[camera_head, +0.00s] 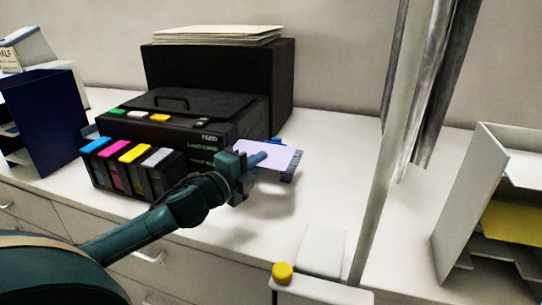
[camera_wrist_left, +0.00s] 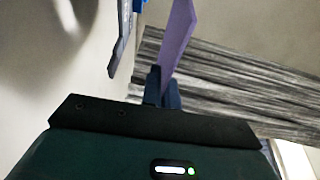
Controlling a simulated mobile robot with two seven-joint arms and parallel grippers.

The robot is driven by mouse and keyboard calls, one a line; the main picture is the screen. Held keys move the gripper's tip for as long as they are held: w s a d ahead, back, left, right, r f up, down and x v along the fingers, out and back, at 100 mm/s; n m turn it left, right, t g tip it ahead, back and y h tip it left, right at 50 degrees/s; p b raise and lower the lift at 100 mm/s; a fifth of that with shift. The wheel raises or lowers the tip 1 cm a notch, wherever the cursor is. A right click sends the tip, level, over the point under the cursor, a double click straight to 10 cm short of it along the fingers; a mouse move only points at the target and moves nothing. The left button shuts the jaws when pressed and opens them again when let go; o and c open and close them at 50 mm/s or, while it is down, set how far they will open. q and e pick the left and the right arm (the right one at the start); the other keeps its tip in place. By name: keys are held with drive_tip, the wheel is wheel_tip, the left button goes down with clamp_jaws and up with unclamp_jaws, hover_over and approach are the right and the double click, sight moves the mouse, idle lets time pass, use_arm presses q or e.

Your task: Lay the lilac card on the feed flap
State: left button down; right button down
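The lilac card (camera_head: 268,155) is a thin flat sheet at the right side of the black printer. My left gripper (camera_head: 252,163) is shut on its near edge, and in the left wrist view the card (camera_wrist_left: 179,42) stands out edge-on from between the closed fingers (camera_wrist_left: 163,90). The feed flap (camera_head: 291,171) is a grey plate at the printer's right side, mostly hidden under the card. In the left wrist view the flap (camera_wrist_left: 123,42) is apart from the card, with a clear gap between them. My right gripper is not in view.
The printer (camera_head: 190,122) has colored cartridges (camera_head: 130,155) in front and a black box (camera_head: 225,75) with paper behind. A dark blue holder (camera_head: 45,115) stands left. A grey post (camera_head: 385,160) and a paper rack (camera_head: 475,190) are right. Counter right of the flap is clear.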

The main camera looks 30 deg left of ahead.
use_arm(q)
drive_tip(key=shift+w+a+r, duration=0.15)
drive_tip(key=shift+w+a+f+b, duration=0.15)
drive_tip(key=shift+w+f+b, duration=0.2)
drive_tip(key=shift+w+b, duration=0.05)
drive_tip(key=w+f+b, duration=0.1)
drive_tip(key=w+f, duration=0.1)
drive_tip(key=w+a+f+b, duration=0.1)
drive_tip(key=w+f+b, duration=0.1)
drive_tip(key=w, duration=0.1)
drive_tip(key=shift+f, duration=0.1)
drive_tip(key=shift+s+f+b, duration=0.1)
drive_tip(key=shift+f+b, duration=0.4)
drive_tip(key=shift+f, duration=0.35)
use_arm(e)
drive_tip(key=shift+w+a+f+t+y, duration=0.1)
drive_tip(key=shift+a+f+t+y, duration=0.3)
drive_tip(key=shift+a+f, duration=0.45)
use_arm(q)
drive_tip(key=c, duration=2.1)
unclamp_jaws()
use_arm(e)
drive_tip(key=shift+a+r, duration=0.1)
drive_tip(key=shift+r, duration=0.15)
use_arm(q)
drive_tip(key=o, duration=0.5)
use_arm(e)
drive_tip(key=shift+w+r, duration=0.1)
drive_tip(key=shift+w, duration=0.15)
